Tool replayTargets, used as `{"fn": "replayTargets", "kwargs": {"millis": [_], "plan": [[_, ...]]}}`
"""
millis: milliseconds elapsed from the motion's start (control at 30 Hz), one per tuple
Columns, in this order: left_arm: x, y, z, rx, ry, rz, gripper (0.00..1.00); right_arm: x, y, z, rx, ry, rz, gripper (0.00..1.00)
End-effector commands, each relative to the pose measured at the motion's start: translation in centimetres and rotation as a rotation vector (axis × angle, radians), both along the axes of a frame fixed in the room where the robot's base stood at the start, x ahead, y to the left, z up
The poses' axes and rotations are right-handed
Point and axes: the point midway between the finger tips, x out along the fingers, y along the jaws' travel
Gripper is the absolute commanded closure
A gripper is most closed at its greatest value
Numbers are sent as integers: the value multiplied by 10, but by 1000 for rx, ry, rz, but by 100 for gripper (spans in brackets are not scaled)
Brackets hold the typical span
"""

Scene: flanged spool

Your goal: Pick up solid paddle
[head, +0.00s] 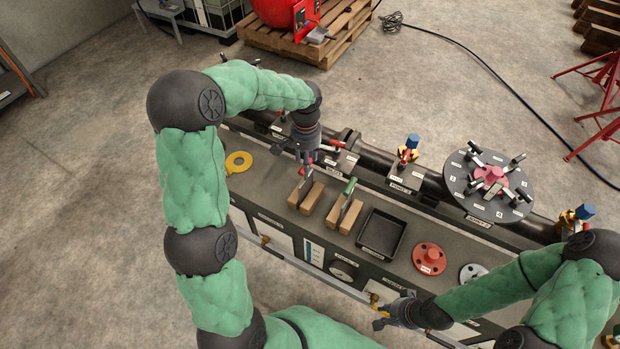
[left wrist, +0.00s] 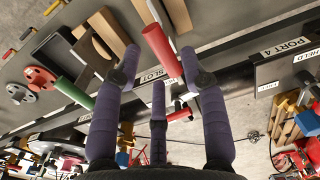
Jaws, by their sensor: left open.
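Two paddles stand upright in slotted wooden blocks on the bench, one with a red handle and one with a green handle. I cannot tell which one is solid. The red-handled paddle's block (head: 306,199) is left of the green-handled paddle (head: 349,187). My left gripper (head: 306,160) is open above the left block. In the left wrist view the red handle (left wrist: 160,50) lies between its spread fingers, with no clear grip, and the green handle (left wrist: 74,93) is to the left. My right gripper (head: 393,310) is empty at the bench's front edge, its fingers apparently spread.
A yellow ring (head: 238,162) lies left of the blocks. A black tray (head: 381,235), red flange (head: 429,258) and grey flange (head: 472,272) lie to the right. A pipe with valves runs behind, with a round numbered disc (head: 487,185) on it.

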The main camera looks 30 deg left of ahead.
Motion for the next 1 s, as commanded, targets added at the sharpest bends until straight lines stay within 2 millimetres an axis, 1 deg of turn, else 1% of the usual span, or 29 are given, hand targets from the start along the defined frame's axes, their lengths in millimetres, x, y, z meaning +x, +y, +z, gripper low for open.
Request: {"fn": "replayTargets", "kwargs": {"millis": [67,167,433,667,900,1000], "plan": [[0,0,-2,1,1,0,57,0,0,-1,0,0,0,77],[0,1,-10,1,3,0,57,0,0,-4,0,1,0,77],[-1,1,-49,1,4,-1,57,0,0,-15,0,1,0,77],[0,0,-62,1,1,1,57,0,0,-18,0,1,0,77],[-1,0,-97,0,5,-1,57,0,0,-29,0,0,0,77],[-1,0,-107,1,3,0,57,0,0,-31,0,0,0,77]]}}
